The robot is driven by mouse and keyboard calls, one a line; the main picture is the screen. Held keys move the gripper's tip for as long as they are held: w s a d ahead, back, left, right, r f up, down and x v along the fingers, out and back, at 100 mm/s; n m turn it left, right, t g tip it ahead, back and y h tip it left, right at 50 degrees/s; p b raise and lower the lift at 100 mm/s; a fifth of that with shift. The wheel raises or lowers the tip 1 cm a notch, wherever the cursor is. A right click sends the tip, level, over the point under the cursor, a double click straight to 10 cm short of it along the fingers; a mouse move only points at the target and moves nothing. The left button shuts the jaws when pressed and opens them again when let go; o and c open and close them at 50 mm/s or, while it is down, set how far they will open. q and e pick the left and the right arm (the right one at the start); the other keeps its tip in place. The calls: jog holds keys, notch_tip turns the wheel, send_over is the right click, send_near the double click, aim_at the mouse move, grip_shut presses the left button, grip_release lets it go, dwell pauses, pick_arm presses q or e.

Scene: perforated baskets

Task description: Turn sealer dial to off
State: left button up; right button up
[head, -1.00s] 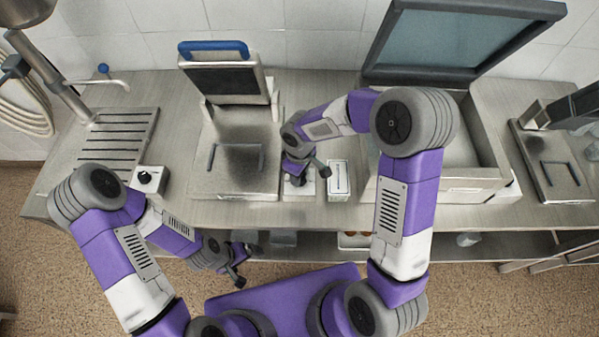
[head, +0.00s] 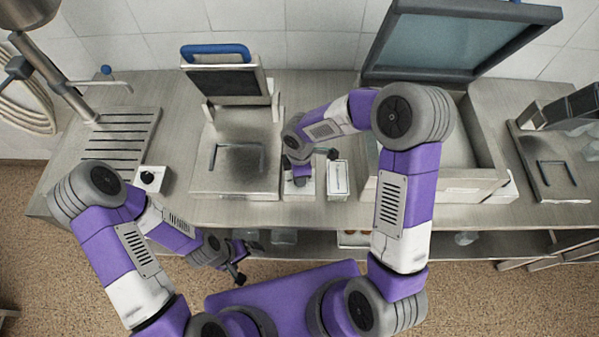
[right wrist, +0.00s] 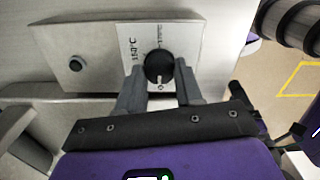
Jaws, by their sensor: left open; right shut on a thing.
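A small pale control box (head: 307,187) stands at the front of the counter, mostly covered by my right gripper (head: 298,178) in the head view. In the right wrist view its panel (right wrist: 108,45) carries a round black dial (right wrist: 158,66) with a white mark near its gripper-side edge. Printed temperature marks, one reading about 150°C, sit around the dial. A small dark round button (right wrist: 77,64) is further left on the panel. My right gripper's fingers are shut on the dial, one on each side. My left gripper (head: 240,263) is open and empty, low in front of the counter.
A press with a blue handle (head: 215,50) stands open left of the box. A second white box (head: 338,180) is close on the right, then a large open-lidded chamber (head: 485,185). Another box with a black knob (head: 148,178) is at the left.

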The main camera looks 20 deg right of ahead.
jog(key=shift+w+r, duration=0.1)
dwell(0.4)
jog(key=o, duration=1)
jog(key=shift+o, duration=0.2)
notch_tip(320, 180, up, 8)
jog(key=shift+f+p, duration=0.25)
jog(key=shift+p, duration=0.15)
